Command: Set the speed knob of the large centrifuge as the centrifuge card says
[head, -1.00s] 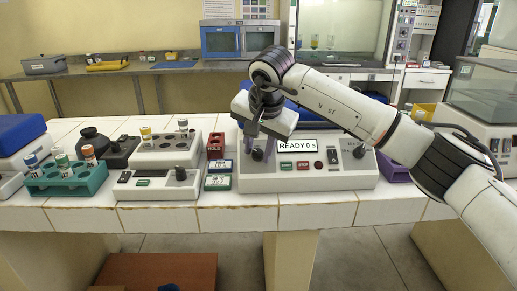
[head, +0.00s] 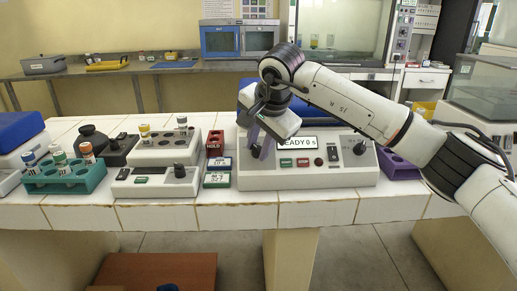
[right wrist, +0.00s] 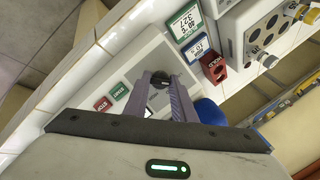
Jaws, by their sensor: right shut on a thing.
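The large centrifuge (head: 340,179) is the wide pale box on the bench, with a lit display (head: 307,141) reading "READY 0 s", partly covered by my gripper. My right gripper (head: 259,151) is at the left end of its sloped panel. In the right wrist view its fingers (right wrist: 161,80) are shut on a dark round knob (right wrist: 159,79); the knob's setting cannot be read. A second dark knob (head: 359,148) is at the panel's right. My left gripper is not in view.
A red block marked HOLD (head: 215,143) stands behind the cards. Farther left are a smaller device with a knob (head: 180,171), a tube block (head: 165,153) and a teal rack (head: 66,180). A purple rack (head: 400,166) is right of the centrifuge.

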